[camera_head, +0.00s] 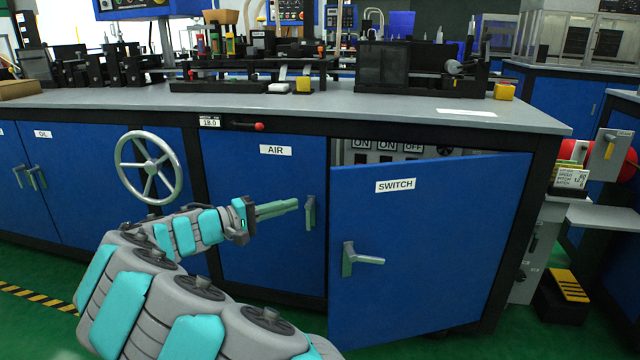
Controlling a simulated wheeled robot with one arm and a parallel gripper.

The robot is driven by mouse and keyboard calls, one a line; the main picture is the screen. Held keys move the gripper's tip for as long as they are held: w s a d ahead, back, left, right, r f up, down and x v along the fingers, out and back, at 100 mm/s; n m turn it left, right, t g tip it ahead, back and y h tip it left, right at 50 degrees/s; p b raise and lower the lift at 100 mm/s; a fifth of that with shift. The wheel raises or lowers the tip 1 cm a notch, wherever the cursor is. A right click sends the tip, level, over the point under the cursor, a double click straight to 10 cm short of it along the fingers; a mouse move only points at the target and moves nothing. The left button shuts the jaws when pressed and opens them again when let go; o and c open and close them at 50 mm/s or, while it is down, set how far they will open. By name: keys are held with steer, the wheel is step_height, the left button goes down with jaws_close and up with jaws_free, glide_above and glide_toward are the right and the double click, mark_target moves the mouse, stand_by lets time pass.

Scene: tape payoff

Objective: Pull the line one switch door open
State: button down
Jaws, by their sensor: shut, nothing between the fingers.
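The blue door labelled SWITCH (440,240) stands ajar. It is swung out at its left edge, and a strip of grey panel with ON and OFF labels (385,147) shows above it. Its grey lever handle (360,259) is near the left edge. My gripper (290,205) is shut and empty, pointing right, in front of the blue AIR door (262,245). It is left of the SWITCH door, apart from its handle. The tip is close to the AIR door's handle (310,213); I cannot tell whether they touch.
A handwheel (148,167) and the OIL door (75,190) are to the left. The grey worktop (390,107) above carries machinery. A black step with yellow stripes (565,297) stands on the right. Green floor (400,350) lies in front of the cabinet.

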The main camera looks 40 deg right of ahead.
steer(key=s+d, duration=0.4)
steer(key=d, duration=0.4)
steer(key=shift+r, duration=0.3)
steer(key=shift+a, duration=0.1)
stand_by(0.5)
